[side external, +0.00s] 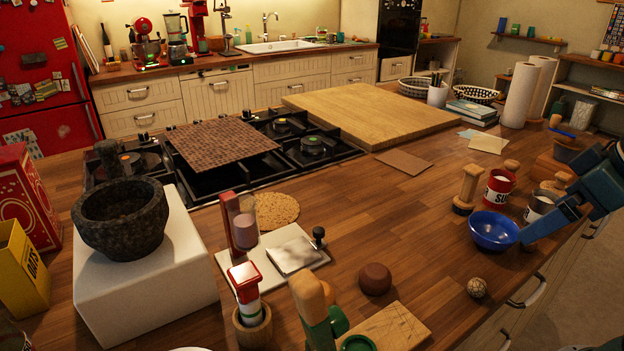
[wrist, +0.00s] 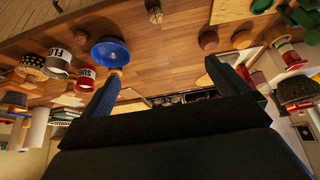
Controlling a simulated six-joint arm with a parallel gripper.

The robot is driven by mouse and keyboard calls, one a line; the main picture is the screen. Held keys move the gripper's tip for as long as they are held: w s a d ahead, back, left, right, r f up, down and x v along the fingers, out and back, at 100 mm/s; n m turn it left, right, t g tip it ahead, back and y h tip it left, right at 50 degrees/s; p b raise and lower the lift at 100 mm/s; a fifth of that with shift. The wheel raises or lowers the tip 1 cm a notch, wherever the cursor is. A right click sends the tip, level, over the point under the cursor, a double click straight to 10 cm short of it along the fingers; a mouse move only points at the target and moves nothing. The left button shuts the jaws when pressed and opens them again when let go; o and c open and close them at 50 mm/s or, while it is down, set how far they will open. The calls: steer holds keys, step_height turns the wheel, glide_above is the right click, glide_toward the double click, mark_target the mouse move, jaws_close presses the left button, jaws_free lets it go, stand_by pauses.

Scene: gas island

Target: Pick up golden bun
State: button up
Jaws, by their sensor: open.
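No bun is plainly golden. A round, brown, bun-like thing (side external: 375,279) sits on the wooden counter at the front centre; it also shows in the wrist view (wrist: 208,41). A second brown round thing (wrist: 241,38) lies beside it in the wrist view. A small tan, speckled ball (side external: 476,288) sits near the counter's front edge and shows at the top of the wrist view (wrist: 155,14). My gripper (side external: 548,222) is at the right, close to the blue bowl (side external: 493,231). In the wrist view its fingers (wrist: 160,78) are spread with nothing held.
A wooden board (side external: 398,328) and green-and-wood items (side external: 312,305) crowd the front. A white board (side external: 272,268), a mortar (side external: 122,216) and a hob (side external: 300,150) lie left. Canisters (side external: 498,190) stand behind the bowl. The central counter is clear.

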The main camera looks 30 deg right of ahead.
steer(key=c, duration=0.5)
steer(key=w+a+f+n+y, duration=0.2)
steer(key=w+a+f+n, duration=0.1)
steer(key=w+a, duration=0.4)
steer(key=w+a+f+n+g+y, duration=0.1)
steer(key=w+a+f+n, duration=0.3)
steer(key=a, duration=0.8)
steer(key=w+n+y, duration=0.1)
steer(key=w+n, duration=0.1)
steer(key=w, duration=0.2)
steer(key=shift+y, duration=0.3)
steer(key=shift+f, duration=0.15)
